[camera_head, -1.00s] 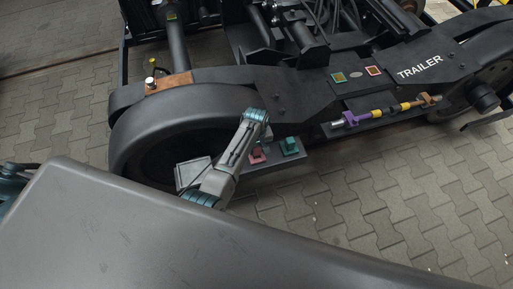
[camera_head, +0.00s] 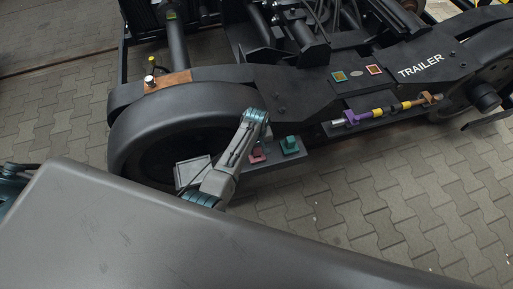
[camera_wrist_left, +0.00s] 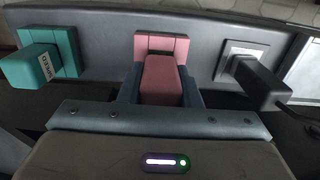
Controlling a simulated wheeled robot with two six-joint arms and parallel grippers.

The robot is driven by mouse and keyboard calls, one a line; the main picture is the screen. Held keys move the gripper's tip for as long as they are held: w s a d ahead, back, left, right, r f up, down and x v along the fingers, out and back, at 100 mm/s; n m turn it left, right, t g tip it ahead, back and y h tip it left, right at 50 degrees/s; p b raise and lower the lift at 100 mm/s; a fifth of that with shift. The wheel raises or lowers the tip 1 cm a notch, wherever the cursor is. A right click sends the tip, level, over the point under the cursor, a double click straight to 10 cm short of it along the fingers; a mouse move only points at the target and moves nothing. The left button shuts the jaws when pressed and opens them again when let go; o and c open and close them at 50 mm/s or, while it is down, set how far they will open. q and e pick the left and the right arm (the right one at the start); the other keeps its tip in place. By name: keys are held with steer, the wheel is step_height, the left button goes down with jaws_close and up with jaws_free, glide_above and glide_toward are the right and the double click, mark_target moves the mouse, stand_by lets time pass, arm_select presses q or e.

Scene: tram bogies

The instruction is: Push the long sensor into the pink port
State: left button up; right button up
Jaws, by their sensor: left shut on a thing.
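The pink port (camera_wrist_left: 163,42) is at the top middle of the left wrist view, on a dark grey panel; it also shows in the head view (camera_head: 257,154). A pink block-shaped sensor (camera_wrist_left: 160,78) is in line with the port. My left gripper (camera_wrist_left: 161,92) is shut on this sensor, one dark finger on each side. The sensor's far end overlaps the port in view; I cannot tell how deep it sits. In the head view the gripper is mostly hidden behind my left arm. My right gripper is not in view.
A teal block marked SPEED (camera_wrist_left: 31,65) stands out left of the pink port. A dark plug with a cable (camera_wrist_left: 262,84) is on its right. The black TRAILER frame (camera_head: 390,80) and a purple and yellow rod (camera_head: 377,113) lie beyond. Paved floor (camera_head: 390,190) is clear.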

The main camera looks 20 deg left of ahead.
arm_select(q)
steer(key=shift+p, duration=0.9)
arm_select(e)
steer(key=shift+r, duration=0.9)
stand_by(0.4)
arm_select(q)
steer(key=shift+f+b, duration=0.3)
steer(key=shift+f, duration=0.15)
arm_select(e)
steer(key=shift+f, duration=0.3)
arm_select(q)
steer(key=o, duration=1)
step_height(320, 180, up, 11)
steer(key=shift+f+p, duration=0.1)
steer(key=shift+p, duration=0.35)
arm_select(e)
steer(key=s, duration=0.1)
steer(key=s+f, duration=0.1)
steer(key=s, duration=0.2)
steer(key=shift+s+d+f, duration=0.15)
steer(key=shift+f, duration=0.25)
